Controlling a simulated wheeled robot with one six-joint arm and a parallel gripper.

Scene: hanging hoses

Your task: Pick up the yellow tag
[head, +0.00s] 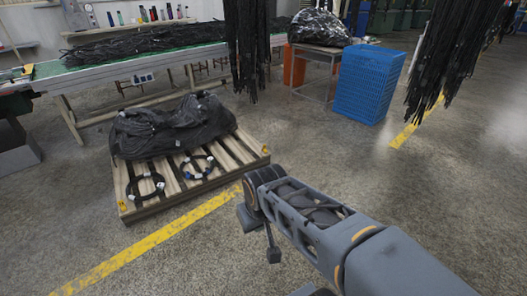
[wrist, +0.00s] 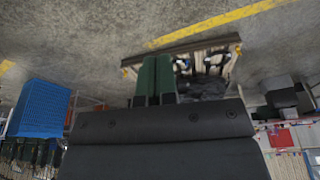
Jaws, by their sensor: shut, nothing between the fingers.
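Two small yellow tags are on the near corners of a wooden pallet in the head view, one at the left corner (head: 123,205) and one at the right corner (head: 265,149). Which one the task names I cannot tell. In the wrist view, which is upside down, small yellow spots show at the pallet's ends, one at the left (wrist: 125,72) and one at the right (wrist: 238,48). My gripper (wrist: 155,62) has green fingers side by side, shut and empty. It appears apart from both tags. In the head view my arm reaches in from the lower right, beside the pallet.
The pallet (head: 185,199) carries a black bundle (head: 170,130) and two black hose coils. Black hoses hang above (head: 247,45) and at the right (head: 455,55). A blue crate (head: 367,85) stands behind. A long bench (head: 110,72) lies at the back left. Floor in front is clear.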

